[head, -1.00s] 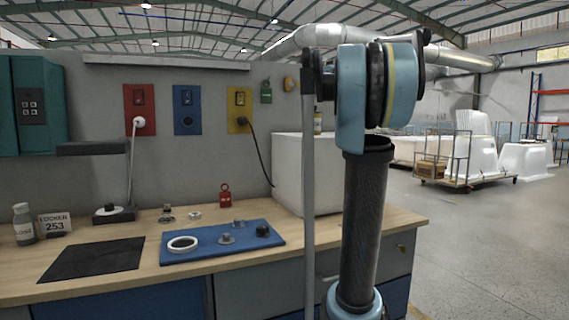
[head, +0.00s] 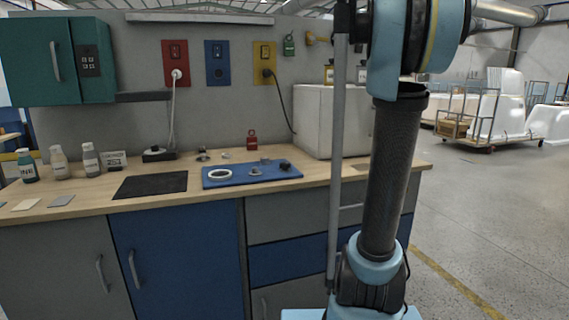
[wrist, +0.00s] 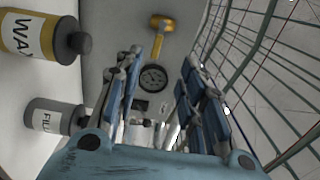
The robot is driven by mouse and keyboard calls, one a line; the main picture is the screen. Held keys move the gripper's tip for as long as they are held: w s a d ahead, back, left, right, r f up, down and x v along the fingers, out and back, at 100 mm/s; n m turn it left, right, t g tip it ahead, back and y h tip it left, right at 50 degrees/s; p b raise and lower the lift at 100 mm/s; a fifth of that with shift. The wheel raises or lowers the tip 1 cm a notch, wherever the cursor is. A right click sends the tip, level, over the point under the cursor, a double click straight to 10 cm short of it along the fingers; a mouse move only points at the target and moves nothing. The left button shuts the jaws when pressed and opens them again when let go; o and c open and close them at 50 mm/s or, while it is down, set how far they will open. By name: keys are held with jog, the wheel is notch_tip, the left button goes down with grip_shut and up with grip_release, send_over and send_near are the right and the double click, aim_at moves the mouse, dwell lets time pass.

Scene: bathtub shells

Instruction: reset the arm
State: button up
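My gripper (wrist: 162,62) shows in the wrist view with its two blue-padded fingers apart. I see nothing held between them. In the head view my arm stands upright at the right of the picture, in front of the workbench (head: 280,205). Its top runs out of the picture, and the gripper does not show there.
The wrist view shows a yellow WAX bottle (wrist: 28,35), a grey bottle (wrist: 45,117) and a yellow-headed fixture (wrist: 160,24). A white box (head: 318,120), blue mat (head: 238,178) and teal cabinet (head: 60,65) are at the bench.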

jog(key=s+a+f+n+g, duration=0.35)
jog(key=s+f, duration=0.35)
jog(key=f, duration=0.3)
jog(key=s+a+f+n+g+y, duration=0.1)
jog(key=s+a+f+n+g, duration=0.15)
jog(key=s+a+f, duration=0.6)
jog(key=s+f+n+g, duration=0.2)
jog(key=s+f+n, duration=0.25)
jog(key=f, duration=0.85)
jog(key=s+d+f+n+g+h, duration=0.1)
jog(key=s+d+f+g+h, duration=0.1)
jog(key=s+f, duration=0.7)
jog(key=s+d+f+n+g+h, duration=0.1)
jog(key=s+d+f+g+h, duration=0.1)
jog(key=s+f, duration=0.6)
jog(key=s+d+f+n+g+h, duration=0.2)
jog(key=s+f, duration=0.7)
jog(key=f, duration=0.8)
jog(key=d+g, duration=0.1)
jog(key=d, duration=0.1)
jog(key=shift+s+d+h, duration=0.3)
jog(key=shift+s+d, duration=0.05)
jog(key=shift+w+f, duration=0.15)
jog(key=shift+w, duration=0.35)
